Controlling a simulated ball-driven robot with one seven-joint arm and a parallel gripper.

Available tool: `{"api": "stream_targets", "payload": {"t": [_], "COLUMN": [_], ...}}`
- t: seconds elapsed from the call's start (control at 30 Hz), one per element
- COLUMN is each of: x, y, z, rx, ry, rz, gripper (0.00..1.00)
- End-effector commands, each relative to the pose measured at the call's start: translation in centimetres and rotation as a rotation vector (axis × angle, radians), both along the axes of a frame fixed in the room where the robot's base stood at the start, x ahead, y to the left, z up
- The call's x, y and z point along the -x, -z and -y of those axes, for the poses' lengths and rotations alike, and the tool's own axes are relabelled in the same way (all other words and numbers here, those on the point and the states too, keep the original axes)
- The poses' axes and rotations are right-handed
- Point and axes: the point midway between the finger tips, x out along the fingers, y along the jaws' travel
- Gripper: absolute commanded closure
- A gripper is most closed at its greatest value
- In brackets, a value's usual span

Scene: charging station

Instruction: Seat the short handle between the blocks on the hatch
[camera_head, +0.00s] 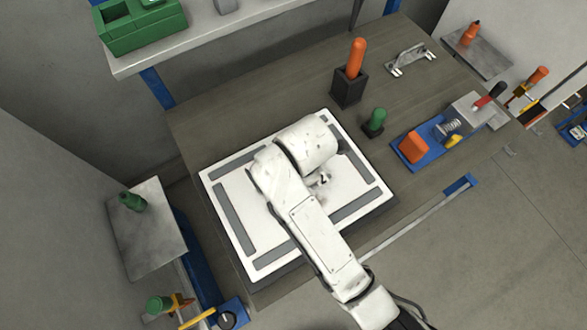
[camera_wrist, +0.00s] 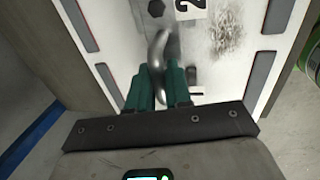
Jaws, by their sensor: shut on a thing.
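The hatch is a white panel (camera_head: 243,222) with grey strips, lying on the workbench; it also fills much of the wrist view (camera_wrist: 112,48). My gripper (camera_wrist: 161,74) has green fingers, shut on a curved grey metal handle (camera_wrist: 158,48), the short handle. The handle sticks out past the fingertips over the panel. I cannot tell whether it touches the panel. A dark block (camera_wrist: 156,8) lies ahead of the handle, and a small dark piece (camera_wrist: 192,74) shows right of the fingers. In the head view my arm hides the gripper and handle.
Another metal handle (camera_head: 408,58) lies at the back of the workbench (camera_head: 290,95). An orange-handled tool stands in a black holder (camera_head: 348,88), near a green-topped piece (camera_head: 375,122) and a blue fixture (camera_head: 425,150). A shelf with a green box (camera_head: 140,28) is at upper left.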

Motion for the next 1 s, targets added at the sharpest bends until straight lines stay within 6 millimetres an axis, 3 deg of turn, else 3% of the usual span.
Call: {"api": "stream_targets", "payload": {"t": [0.93, 0.97, 1.0], "x": [0.0, 0.0, 0.0], "y": [2.2, 2.1, 2.1], "z": [0.0, 0.0, 0.0], "rx": [0.000, 0.000, 0.000], "ry": [0.000, 0.000, 0.000], "rz": [0.000, 0.000, 0.000], "gripper": [1.00, 0.78, 0.74]}}
